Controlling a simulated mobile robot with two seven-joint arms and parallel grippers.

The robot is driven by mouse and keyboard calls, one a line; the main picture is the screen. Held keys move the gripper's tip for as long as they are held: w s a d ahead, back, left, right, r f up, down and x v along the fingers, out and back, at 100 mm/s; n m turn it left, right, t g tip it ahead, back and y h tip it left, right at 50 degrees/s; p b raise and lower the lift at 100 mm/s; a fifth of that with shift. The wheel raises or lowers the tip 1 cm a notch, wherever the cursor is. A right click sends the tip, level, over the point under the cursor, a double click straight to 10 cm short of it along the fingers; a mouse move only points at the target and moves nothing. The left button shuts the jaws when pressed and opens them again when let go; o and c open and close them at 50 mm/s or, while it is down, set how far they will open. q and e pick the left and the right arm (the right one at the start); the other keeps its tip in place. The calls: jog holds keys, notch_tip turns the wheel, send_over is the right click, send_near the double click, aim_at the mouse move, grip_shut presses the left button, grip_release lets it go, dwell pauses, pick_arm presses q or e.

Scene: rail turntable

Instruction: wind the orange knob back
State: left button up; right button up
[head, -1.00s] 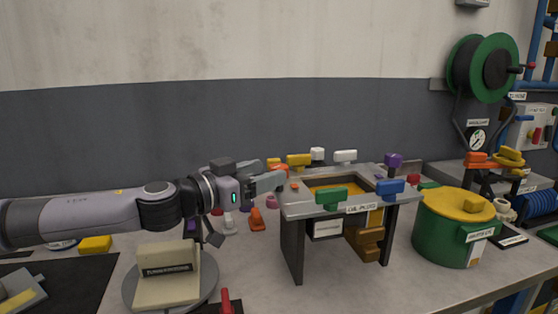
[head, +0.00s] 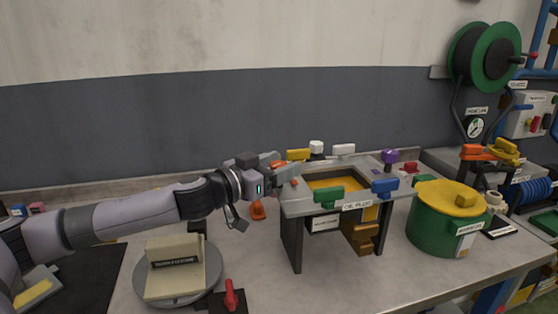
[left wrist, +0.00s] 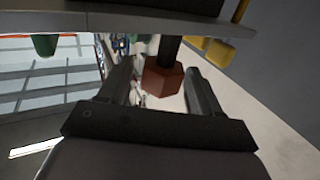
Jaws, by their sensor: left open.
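The orange knob (head: 279,164) sits at the left edge of the grey frame stand (head: 312,206), partly hidden by my left gripper (head: 280,170) in the head view. In the left wrist view a reddish-orange block-shaped knob (left wrist: 161,78) on a dark shaft lies between the two fingers of my left gripper (left wrist: 160,90). The fingers are open, one on each side, with a visible gap to the right finger. Whether the left finger touches it I cannot tell. My right gripper is in neither view.
The stand also carries a green knob (head: 328,196), a blue knob (head: 384,186), a yellow knob (head: 298,154) and a purple knob (head: 390,156). A turntable (head: 150,292) stands at the front left. A green drum (head: 430,232) stands at the right.

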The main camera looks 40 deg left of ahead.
pick_arm(q)
jog(key=c, duration=1)
jog(key=shift+o, duration=0.2)
jog(key=shift+n+y, duration=0.4)
jog(key=shift+y, duration=0.2)
jog(key=n+y, duration=0.2)
jog(key=y, duration=0.1)
jog(key=shift+d, duration=0.1)
jog(key=n+y+b, duration=0.1)
jog(key=n+y, duration=0.2)
jog(key=y, duration=0.1)
jog(key=shift+f+y, duration=0.1)
jog(key=shift+y, duration=0.3)
jog(key=n+g+y+b, duration=0.1)
jog(key=y, duration=0.1)
jog(key=n+g+y, duration=0.1)
jog(key=n+y, duration=0.1)
jog(key=shift+g+y+b, duration=0.3)
jog(key=shift+y+b, duration=0.05)
jog(key=shift+y, duration=0.05)
jog(key=shift+n+g+y+b, duration=0.35)
jog(key=shift+n+g+y, duration=0.25)
jog(key=shift+n+y, duration=0.3)
